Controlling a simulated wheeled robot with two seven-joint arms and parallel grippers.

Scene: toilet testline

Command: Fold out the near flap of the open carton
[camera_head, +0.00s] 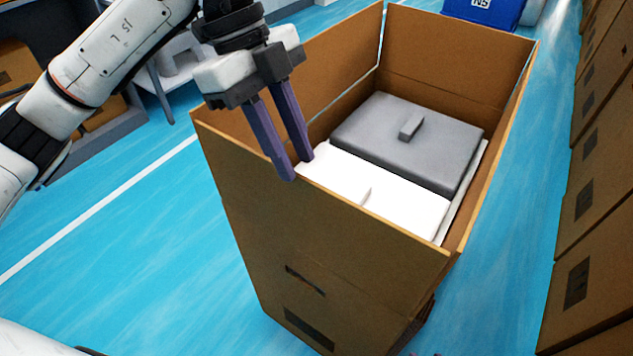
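The open brown carton (245,215) stands in the middle, with its flaps upright. The near flap (340,215) is the upright front panel, its top edge sloping down to the right. My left gripper (296,169) is at this top edge, left of its middle, with two purple fingers apart. One fingertip overlaps the flap's outer face and the other shows on the inner side, so they appear to straddle the edge. I cannot tell whether they touch it. Inside the carton are a grey block-like lid (400,140) and a white piece (375,190). My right gripper is not seen.
A row of brown cartons (590,200) stands along the right edge. A blue bin (484,10) is behind the carton. Grey tables and another box (18,75) are at the back left. Blue floor (140,240) is clear left of the carton.

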